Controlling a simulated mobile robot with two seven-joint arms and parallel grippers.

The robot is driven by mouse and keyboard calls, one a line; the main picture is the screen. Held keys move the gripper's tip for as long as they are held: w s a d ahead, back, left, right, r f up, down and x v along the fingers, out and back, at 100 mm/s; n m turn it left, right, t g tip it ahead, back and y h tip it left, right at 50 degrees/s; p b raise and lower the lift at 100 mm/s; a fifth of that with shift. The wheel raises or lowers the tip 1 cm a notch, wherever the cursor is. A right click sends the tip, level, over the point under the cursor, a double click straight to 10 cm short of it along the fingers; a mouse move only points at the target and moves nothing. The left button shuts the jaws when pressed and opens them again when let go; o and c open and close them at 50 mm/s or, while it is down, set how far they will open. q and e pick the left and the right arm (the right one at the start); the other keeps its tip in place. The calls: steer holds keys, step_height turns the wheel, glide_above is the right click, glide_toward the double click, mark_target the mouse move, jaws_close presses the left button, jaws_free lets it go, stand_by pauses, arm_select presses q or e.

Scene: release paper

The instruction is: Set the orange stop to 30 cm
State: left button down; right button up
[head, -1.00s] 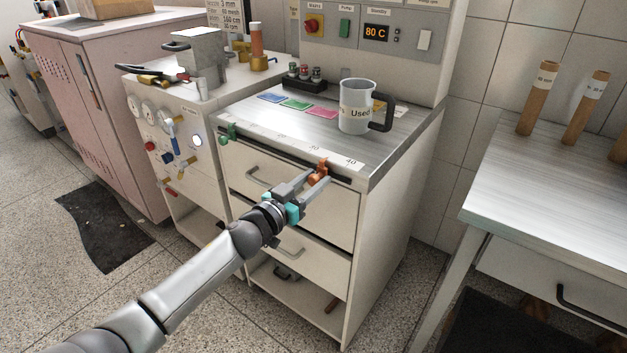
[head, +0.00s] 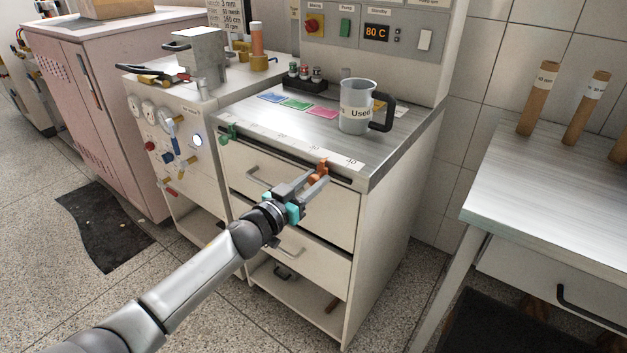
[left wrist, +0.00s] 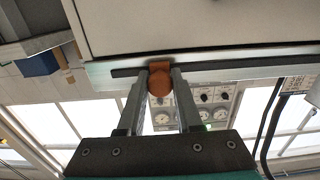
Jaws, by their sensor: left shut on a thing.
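The orange stop (head: 322,167) sits on the dark rail along the front edge of the cabinet top. It is a little left of the 40 mark and right of the 30 mark on the white scale strip (head: 290,145). My left gripper (head: 315,180) is shut on the stop from the front. In the left wrist view the stop's round knob (left wrist: 160,82) lies between the two fingers, at the slot. A green stop (head: 229,132) sits at the left end of the same rail. My right gripper is not in view.
A clear mug (head: 357,108) labelled "Used" stands on the cabinet top behind the strip. Drawers with handles (head: 258,178) lie below the rail. A bench (head: 560,190) with brown tubes stands at the right. The rail between the two stops looks clear.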

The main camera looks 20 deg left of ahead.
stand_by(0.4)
arm_select(q)
steer(key=a, duration=0.1)
steer(key=w+a, duration=0.1)
steer(key=a, duration=0.2)
steer(key=shift+w+a, duration=0.1)
steer(key=shift+w, duration=0.2)
steer(key=shift+w+a, duration=0.1)
steer(key=shift+a, duration=0.2)
steer(key=c, duration=0.6)
jaws_free()
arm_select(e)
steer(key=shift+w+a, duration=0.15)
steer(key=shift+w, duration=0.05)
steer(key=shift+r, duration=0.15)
